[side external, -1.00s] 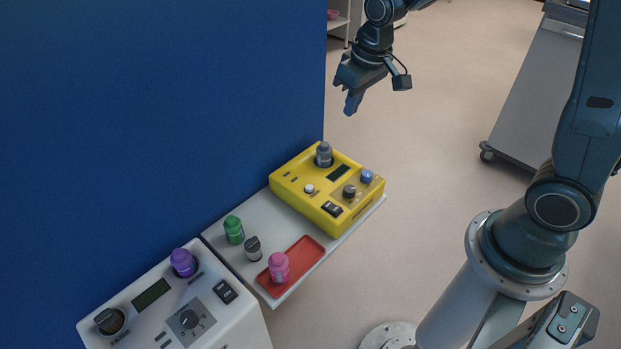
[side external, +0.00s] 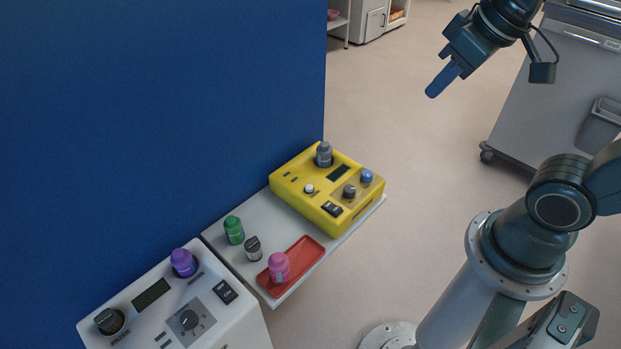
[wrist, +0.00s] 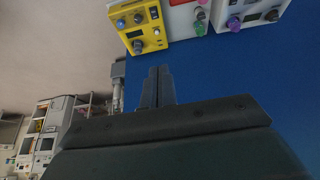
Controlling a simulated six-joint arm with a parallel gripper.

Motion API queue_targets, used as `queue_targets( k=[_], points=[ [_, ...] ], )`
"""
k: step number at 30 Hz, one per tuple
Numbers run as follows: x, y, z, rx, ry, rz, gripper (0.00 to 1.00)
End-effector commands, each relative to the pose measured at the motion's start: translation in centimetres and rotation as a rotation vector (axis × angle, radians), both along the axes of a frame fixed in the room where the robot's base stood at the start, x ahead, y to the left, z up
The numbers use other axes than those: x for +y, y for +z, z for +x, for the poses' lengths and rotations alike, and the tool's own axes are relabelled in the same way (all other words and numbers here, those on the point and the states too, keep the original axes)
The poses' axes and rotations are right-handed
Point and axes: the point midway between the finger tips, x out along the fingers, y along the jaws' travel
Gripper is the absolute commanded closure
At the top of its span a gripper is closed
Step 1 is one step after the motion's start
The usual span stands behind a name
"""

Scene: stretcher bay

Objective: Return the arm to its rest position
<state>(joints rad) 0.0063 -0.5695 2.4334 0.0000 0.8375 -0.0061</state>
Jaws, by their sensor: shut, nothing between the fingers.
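My gripper (side external: 443,80) is shut and empty, held high in the air at the upper right of the side view, well away from the shelf. In the wrist view its two closed fingers (wrist: 157,86) point toward the blue wall. The yellow device (side external: 300,192) stands on the shelf with a grey-capped vial (side external: 324,154) in its well. It also shows at the top of the wrist view (wrist: 127,33).
The white shelf (side external: 225,246) holds a green vial (side external: 234,230), a dark-capped vial (side external: 253,249) and a red tray (side external: 309,249) with a pink vial (side external: 279,267). A white device (side external: 150,323) holds a purple vial (side external: 183,262). A grey cart (side external: 545,95) stands behind at right.

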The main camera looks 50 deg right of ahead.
Motion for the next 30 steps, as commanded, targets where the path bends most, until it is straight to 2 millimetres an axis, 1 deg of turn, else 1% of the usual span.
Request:
queue_targets(
  k=[1, 3, 6, 10, 15, 30],
  points=[
    [0.0, 0.2, -0.9, -0.015, 0.000, 0.001, 1.00],
    [0.1, 0.3, -1.9, -0.027, 0.000, 0.001, 1.00],
    [0.1, 0.4, -3.0, -0.040, 0.001, 0.002, 1.00],
    [0.1, 0.4, -3.9, -0.049, 0.001, 0.003, 1.00],
    [0.1, 0.3, -4.2, -0.051, 0.001, 0.003, 1.00],
    [0.1, 0.4, -4.1, -0.051, 0.001, 0.003, 1.00]
  ],
)
